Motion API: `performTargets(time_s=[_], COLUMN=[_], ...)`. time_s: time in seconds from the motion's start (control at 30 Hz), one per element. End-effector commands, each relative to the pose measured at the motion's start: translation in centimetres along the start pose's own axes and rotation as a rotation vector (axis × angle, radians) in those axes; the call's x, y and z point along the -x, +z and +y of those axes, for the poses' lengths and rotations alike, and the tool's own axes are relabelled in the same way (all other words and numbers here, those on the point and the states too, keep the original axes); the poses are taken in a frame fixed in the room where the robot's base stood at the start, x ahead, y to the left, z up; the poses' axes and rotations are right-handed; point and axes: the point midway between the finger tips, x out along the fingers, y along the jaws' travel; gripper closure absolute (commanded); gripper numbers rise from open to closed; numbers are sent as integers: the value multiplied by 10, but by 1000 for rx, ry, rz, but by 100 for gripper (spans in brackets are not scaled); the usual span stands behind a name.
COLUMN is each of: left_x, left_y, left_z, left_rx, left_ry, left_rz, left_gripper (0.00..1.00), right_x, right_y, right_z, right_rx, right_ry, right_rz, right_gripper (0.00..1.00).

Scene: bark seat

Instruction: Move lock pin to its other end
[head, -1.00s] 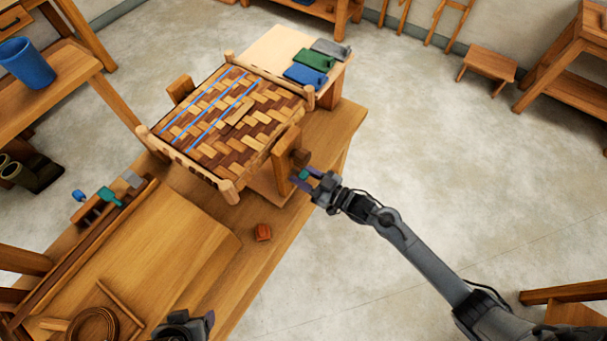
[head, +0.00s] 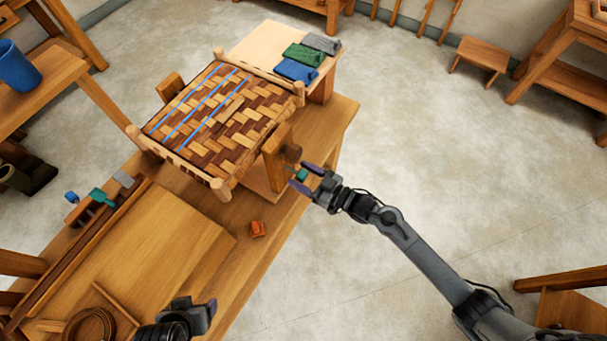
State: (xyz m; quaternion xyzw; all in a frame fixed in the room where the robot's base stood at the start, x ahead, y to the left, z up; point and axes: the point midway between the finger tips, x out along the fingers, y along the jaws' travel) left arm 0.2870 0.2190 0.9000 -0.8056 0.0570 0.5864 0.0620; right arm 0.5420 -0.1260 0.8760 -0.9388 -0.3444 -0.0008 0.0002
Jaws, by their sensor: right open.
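The woven bark seat (head: 215,112) rests in its wooden frame on the bench. A wooden upright block (head: 276,152) stands at its right side, with a small dark part (head: 291,153) on its outer face. My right gripper (head: 303,178) is open just right of and below that block. A small teal piece (head: 302,174) shows between its fingers; I cannot tell whether it is the lock pin or whether the fingers touch it. My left gripper (head: 198,312) is low in the view, over the bench's near end; its jaw opening is unclear.
An orange-red block (head: 257,229) lies on the workbench (head: 205,265) between the grippers. Blue, green and grey folded cloths (head: 302,56) lie on a pale board behind the seat. Small tools (head: 100,197) stand at the left rail.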

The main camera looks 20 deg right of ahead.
Motion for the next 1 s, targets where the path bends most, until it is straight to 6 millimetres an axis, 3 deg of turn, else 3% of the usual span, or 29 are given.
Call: performTargets(time_s=[0.17, 0.7, 1.0], left_x=[1, 7, 8], left_y=[0, -2, -2], left_z=[0, -1, -1], left_rx=[-1, -3, -3], left_ry=[-1, -2, -2], left_rz=[0, 0, 0], left_gripper=[31, 31, 31], right_x=[12, 95, 109], right_y=[1, 0, 0], right_z=[0, 0, 0], right_rx=[0, -1, 0], right_ry=[1, 0, 0], right_rz=[-4, -2, 0], right_gripper=[38, 38, 38])
